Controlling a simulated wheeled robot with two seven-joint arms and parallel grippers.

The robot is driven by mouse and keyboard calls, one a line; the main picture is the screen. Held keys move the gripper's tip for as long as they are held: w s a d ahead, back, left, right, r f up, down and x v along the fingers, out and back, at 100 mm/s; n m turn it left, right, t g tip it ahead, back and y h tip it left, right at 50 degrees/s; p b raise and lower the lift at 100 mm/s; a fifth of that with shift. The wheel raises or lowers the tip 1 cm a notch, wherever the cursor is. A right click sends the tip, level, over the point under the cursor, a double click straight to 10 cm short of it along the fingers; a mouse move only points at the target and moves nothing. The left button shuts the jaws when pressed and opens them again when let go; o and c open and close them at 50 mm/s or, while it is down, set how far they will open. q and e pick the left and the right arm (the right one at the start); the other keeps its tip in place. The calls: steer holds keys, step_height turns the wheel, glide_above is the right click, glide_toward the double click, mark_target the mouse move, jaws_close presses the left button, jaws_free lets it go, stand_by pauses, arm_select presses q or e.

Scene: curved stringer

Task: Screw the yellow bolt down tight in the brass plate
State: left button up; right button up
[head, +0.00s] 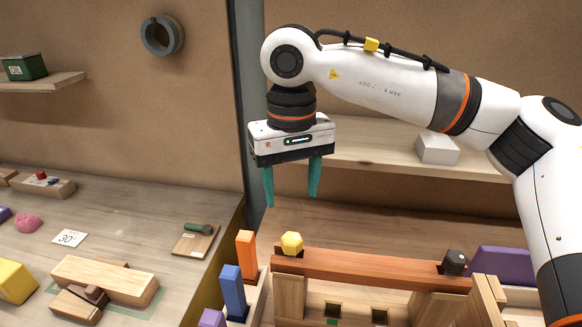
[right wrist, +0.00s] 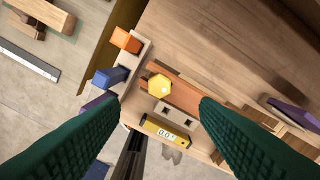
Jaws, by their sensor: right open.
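The yellow bolt (head: 291,243), with a hexagonal head, stands at the left end of a reddish-brown beam (head: 370,268). In the right wrist view the bolt (right wrist: 160,85) shows from above, between the fingers. I cannot clearly make out the brass plate beneath its head, nor how deep the bolt sits. My right gripper (head: 291,197) points down above the bolt, apart from it. Its teal fingers are spread and empty; they also show in the right wrist view (right wrist: 159,106). My left gripper is not in view.
A black bolt (head: 454,262) stands at the beam's right end. Orange (head: 246,255) and blue (head: 233,291) blocks rise close left of the beam. A purple piece (head: 503,265) stands right. A yellow level (right wrist: 166,136) reading 0.0° lies beside the beam.

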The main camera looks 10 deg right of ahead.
mark_target(292, 238)
step_height(292, 238, down, 12)
steer(key=shift+s+r+p, duration=0.1)
steer(key=shift+p, duration=1.05)
steer(key=c, duration=1.2)
steer(key=m+b, duration=0.2)
steer(key=f+m+b, duration=0.1)
steer(key=m+b, duration=0.1)
steer(key=m, duration=0.1)
steer(key=shift+m+b, duration=0.4)
steer(key=shift+m, duration=0.5)
steer(key=shift+r+m, duration=0.2)
steer(key=shift+m, duration=0.4)
